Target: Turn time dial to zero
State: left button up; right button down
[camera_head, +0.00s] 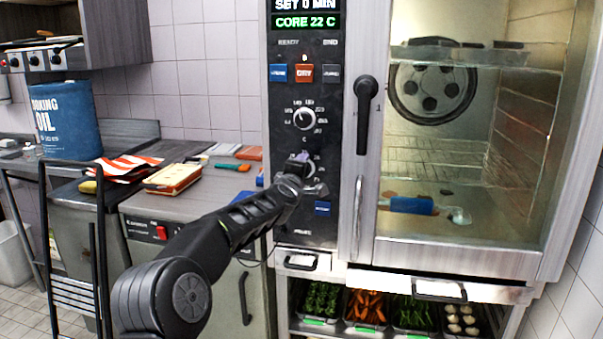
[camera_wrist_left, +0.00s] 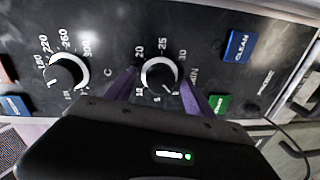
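The time dial (camera_wrist_left: 160,75) is a black round knob with a light ring and MIN markings around it, seen close in the left wrist view. In the head view it (camera_head: 309,168) is the lower knob on the oven panel, partly hidden by my gripper. My left gripper (camera_head: 303,162) is at this dial. In the left wrist view its purple fingers (camera_wrist_left: 157,76) stand on either side of the knob, with a small gap showing at each side. The display (camera_head: 305,13) reads SET 0 MIN above CORE 22 C. My right gripper is not in view.
The temperature dial (camera_head: 304,118) is above the time dial. A blue CLEAN button (camera_wrist_left: 240,46) and a green button (camera_wrist_left: 219,103) are close by. The oven door handle (camera_head: 366,115) stands out to the right. A steel counter (camera_head: 205,200) with several items is at left.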

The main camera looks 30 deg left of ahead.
pick_arm(q)
jog(key=shift+s, duration=0.1)
jog(key=b+v, duration=0.2)
jog(key=v, duration=0.5)
jog(key=shift+s+b, duration=0.3)
jog(key=shift+b, duration=0.05)
jog(key=shift+d, duration=0.1)
